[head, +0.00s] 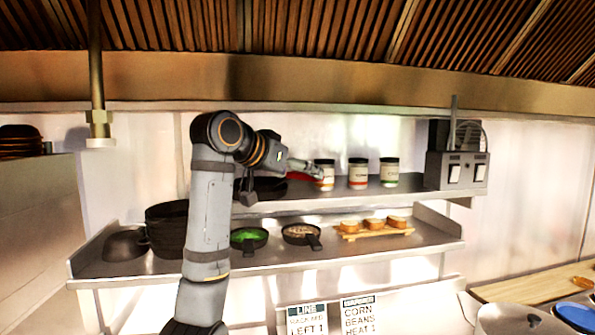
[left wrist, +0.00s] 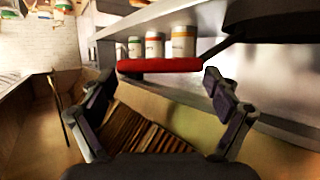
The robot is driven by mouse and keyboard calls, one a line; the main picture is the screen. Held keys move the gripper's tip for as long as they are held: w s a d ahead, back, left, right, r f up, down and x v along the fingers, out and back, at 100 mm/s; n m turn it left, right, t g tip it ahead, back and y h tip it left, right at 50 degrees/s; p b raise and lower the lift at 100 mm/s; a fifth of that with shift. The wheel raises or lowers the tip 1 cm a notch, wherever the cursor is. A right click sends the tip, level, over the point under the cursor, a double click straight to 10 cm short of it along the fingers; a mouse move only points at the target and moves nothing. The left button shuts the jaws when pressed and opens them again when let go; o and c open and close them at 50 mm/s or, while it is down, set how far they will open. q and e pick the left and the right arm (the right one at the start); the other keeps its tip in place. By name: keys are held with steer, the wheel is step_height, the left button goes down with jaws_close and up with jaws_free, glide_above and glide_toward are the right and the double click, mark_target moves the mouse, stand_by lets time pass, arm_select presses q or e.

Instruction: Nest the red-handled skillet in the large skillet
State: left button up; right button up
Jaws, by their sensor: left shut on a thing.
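The red-handled skillet shows by its red handle (left wrist: 160,65) in the left wrist view, with a dark pan body (left wrist: 268,22) at the upper right. In the head view its red handle (head: 297,176) shows at the upper shelf, left of the jars. My left gripper (head: 308,168) is shut on this handle. A dark pan shape (head: 265,188) lies behind my left arm at the upper shelf. I cannot tell whether it is one skillet or two, so the large skillet is not clearly made out. My right gripper is not in view.
Three jars (head: 358,173) stand close to the right of the gripper on the upper shelf (head: 410,189). A grey switch box (head: 456,170) stands at its right end. The lower shelf (head: 350,250) holds a dark pot (head: 165,225), small pans and a board of food (head: 376,232).

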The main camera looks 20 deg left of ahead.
arm_select(q)
steer(key=o, duration=1.5)
steer(key=shift+o, duration=0.3)
steer(key=shift+s+r, duration=0.1)
steer(key=v, duration=1.2)
